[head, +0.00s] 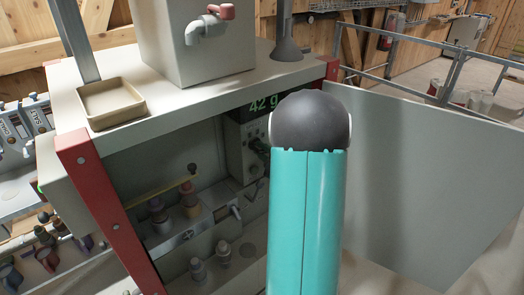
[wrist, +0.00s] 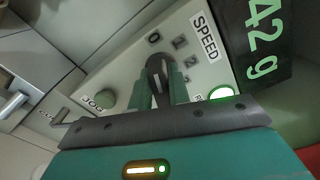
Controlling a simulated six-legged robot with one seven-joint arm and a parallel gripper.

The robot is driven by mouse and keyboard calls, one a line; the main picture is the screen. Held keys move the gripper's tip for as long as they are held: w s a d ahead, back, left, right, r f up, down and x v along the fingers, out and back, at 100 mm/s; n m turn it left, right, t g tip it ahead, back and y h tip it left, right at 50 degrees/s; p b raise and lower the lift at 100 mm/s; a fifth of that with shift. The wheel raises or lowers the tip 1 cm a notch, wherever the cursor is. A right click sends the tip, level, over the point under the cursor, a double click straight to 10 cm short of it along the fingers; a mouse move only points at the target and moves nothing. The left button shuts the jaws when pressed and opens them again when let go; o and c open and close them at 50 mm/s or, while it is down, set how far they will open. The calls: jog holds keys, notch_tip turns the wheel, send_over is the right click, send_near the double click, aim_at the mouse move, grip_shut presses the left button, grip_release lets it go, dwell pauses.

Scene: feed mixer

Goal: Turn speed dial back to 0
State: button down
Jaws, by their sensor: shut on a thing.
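The speed dial (wrist: 158,70) is a dark knob on a pale panel (wrist: 125,75), under the printed word SPEED, with the numbers 0, 1 and 2 around its upper side. The two green fingers of my gripper (wrist: 162,90) stand on either side of the knob and are shut on it. The knob's upper end lies just below the 0; its exact setting is hard to read. In the head view my teal arm hides my gripper and part of the control box (head: 245,150).
A green JOG button (wrist: 106,98) and a lit green button (wrist: 221,94) flank the dial. A display (wrist: 262,40) reads 42 g. In the head view, bottles (head: 188,200) stand in the cabinet. A grey open door panel (head: 430,170) is at right.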

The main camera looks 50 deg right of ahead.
dwell(0.4)
jog(key=c, duration=1.3)
grip_release()
jog(key=shift+s, duration=0.1)
jog(key=s, duration=0.4)
jog(key=s+a, duration=0.1)
jog(key=s, duration=0.8)
jog(key=shift+s+a, duration=0.25)
jog(key=shift+s, duration=0.05)
jog(key=shift+a, duration=0.1)
